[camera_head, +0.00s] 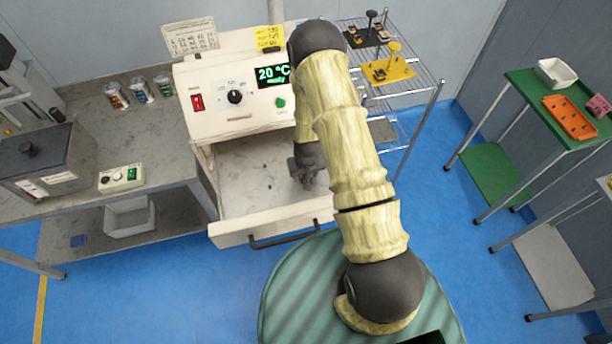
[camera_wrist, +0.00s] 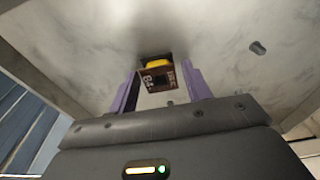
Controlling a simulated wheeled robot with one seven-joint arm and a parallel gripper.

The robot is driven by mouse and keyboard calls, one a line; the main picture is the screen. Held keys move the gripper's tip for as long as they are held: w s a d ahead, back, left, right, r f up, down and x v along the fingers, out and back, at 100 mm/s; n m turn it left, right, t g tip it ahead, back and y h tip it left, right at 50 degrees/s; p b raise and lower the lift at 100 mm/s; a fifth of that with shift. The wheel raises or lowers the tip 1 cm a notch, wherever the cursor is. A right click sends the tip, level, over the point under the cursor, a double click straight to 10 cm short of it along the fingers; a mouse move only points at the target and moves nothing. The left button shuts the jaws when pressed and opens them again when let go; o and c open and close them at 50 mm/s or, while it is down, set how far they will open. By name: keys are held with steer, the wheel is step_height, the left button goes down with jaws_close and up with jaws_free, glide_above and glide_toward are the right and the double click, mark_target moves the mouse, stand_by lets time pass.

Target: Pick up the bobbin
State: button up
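In the wrist view a small brown, square-faced piece with pale printed marks and a yellow part, which looks like the bobbin (camera_wrist: 157,76), sits on the pale grey floor of the drawer. My gripper (camera_wrist: 162,70) has its two purple fingers spread, one on each side of it. A gap shows between the piece and the right finger; the left finger is close to it, and I cannot tell whether it touches. In the head view my gripper (camera_head: 307,180) points down into the open drawer (camera_head: 234,234), and my arm and gripper hide the bobbin.
The drawer belongs to a white machine (camera_head: 230,80) with a green 20 °C display. A small grey bit (camera_wrist: 258,47) lies on the drawer floor. A wire rack (camera_head: 425,82) stands close to the right. A grey bench (camera_head: 85,190) is on the left, a green table (camera_head: 530,85) far right.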

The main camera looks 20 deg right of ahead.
steer(key=c, duration=0.7)
steer(key=shift+r, duration=0.1)
step_height(320, 180, up, 10)
steer(key=b, duration=0.3)
steer(key=shift+d, duration=0.1)
stand_by(0.3)
steer(key=d+f, duration=0.6)
steer(key=d, duration=0.1)
steer(key=shift+d+f, duration=0.2)
steer(key=shift+f, duration=0.15)
steer(key=shift+a, duration=0.15)
steer(key=shift+w, duration=0.1)
